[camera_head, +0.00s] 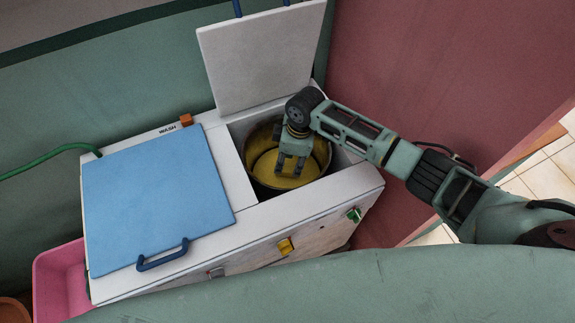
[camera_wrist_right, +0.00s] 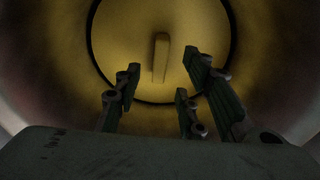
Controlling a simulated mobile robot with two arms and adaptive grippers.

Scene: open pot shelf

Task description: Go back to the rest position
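My right gripper (camera_head: 289,163) reaches down into the round tub (camera_head: 318,152) of the white washing machine (camera_head: 253,210). Its fingers are spread apart and nothing shows between them. In the right wrist view the open fingers (camera_wrist_right: 170,90) point at the yellow tub floor (camera_wrist_right: 200,25), where a small upright bar (camera_wrist_right: 161,57) stands; I cannot tell how far apart fingers and bar are. My left gripper is in neither view.
The white lid (camera_head: 262,55) over the tub stands open behind my right wrist. A blue lid (camera_head: 155,195) with a dark blue handle is closed on the left. A pink bin (camera_head: 60,283) stands at the left, and a green hose (camera_head: 45,160) runs behind. The tub rim surrounds my gripper.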

